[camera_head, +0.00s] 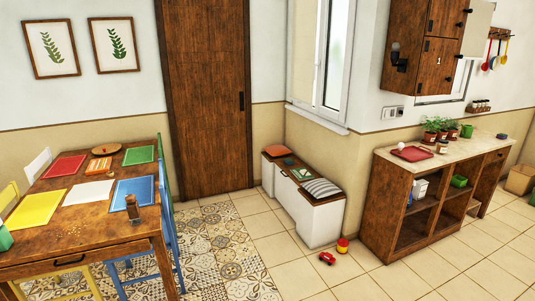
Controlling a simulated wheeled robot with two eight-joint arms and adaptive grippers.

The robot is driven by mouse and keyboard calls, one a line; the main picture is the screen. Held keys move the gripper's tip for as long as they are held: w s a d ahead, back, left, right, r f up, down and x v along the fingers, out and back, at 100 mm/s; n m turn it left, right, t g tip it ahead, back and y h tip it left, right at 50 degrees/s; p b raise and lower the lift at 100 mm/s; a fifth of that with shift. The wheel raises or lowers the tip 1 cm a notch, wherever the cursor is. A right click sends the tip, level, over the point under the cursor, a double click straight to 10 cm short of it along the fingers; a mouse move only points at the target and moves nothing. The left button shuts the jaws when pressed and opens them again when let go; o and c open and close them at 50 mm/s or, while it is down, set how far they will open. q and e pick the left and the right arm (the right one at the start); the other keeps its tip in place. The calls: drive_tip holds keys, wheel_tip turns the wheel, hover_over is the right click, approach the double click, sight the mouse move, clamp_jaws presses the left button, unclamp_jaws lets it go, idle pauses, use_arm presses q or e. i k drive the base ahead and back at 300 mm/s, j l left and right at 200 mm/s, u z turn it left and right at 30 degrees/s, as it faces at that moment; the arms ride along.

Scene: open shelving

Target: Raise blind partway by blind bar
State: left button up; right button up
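No blind or blind bar can be made out for certain in the head view. Neither of my grippers is in view.
A wooden table (100,222) with coloured mats and chairs fills the left. A white bench (310,215) stands below the window. A wooden counter (385,190) with open shelves stands at right.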

sight(300, 91)
drive_tip(key=i, duration=2.5)
